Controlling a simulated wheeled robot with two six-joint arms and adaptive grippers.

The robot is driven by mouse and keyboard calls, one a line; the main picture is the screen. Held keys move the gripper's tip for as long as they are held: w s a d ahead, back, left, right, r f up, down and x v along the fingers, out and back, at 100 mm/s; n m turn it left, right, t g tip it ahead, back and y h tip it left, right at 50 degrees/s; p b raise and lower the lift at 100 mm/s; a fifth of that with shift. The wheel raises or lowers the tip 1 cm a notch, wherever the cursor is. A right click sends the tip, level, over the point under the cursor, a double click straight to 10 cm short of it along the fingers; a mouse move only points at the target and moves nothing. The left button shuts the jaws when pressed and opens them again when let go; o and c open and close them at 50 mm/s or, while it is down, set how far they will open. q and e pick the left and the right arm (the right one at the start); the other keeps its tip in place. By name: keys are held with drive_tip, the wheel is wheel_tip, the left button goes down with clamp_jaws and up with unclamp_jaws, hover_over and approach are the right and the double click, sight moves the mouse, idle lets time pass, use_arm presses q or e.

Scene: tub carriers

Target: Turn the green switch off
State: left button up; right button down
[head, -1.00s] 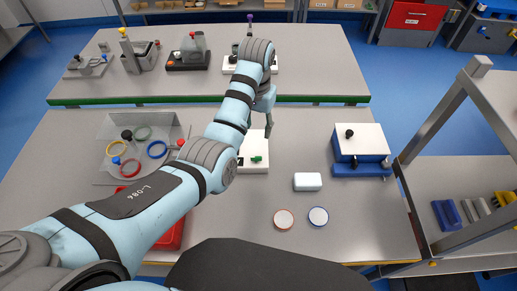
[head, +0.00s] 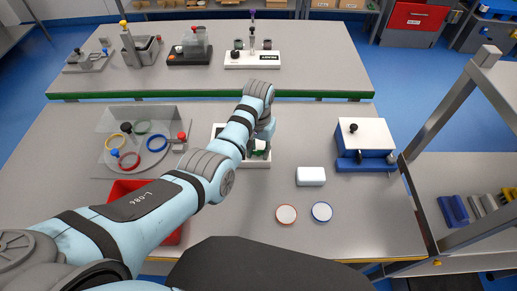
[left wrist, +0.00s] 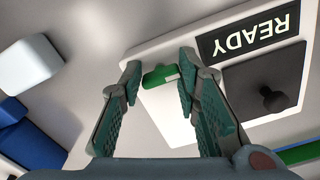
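The green switch (left wrist: 160,75) is a small green lever on a white panel (left wrist: 168,112) in the left wrist view. The panel bears a dark label reading READY (left wrist: 249,36) and a dark plate with a black knob (left wrist: 275,98). My left gripper (left wrist: 158,70) is open, its two fingertips on either side of the switch; I cannot tell whether either touches it. In the head view my left gripper (head: 262,143) is over the panel (head: 256,164) and partly hides the switch (head: 259,154). My right gripper is not in view.
A white block (head: 311,176) and two round lids (head: 286,214) lie right of the panel. A blue and white box (head: 364,142) stands farther right. A grey tray with colored rings (head: 105,160) and a red bin (head: 122,189) are left, near my arm.

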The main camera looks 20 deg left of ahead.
use_arm(q)
drive_tip(key=shift+c, duration=1.4)
drive_tip(key=shift+m, duration=0.3)
drive_tip(key=shift+r+m+p, duration=0.2)
drive_tip(key=shift+m+p, duration=0.95)
drive_tip(key=shift+m, duration=0.05)
drive_tip(key=m+p, duration=0.1)
drive_tip(key=m, duration=0.2)
drive_tip(key=shift+f+m, duration=0.1)
drive_tip(key=shift+m, duration=0.2)
drive_tip(key=m, duration=0.5)
drive_tip(key=shift+f+p, duration=0.1)
drive_tip(key=shift+p, duration=0.2)
drive_tip(key=m, duration=0.6)
drive_tip(key=shift+m, duration=0.3)
drive_tip(key=o, duration=1)
drive_tip(key=shift+d, duration=0.1)
drive_tip(key=shift+c, duration=0.2)
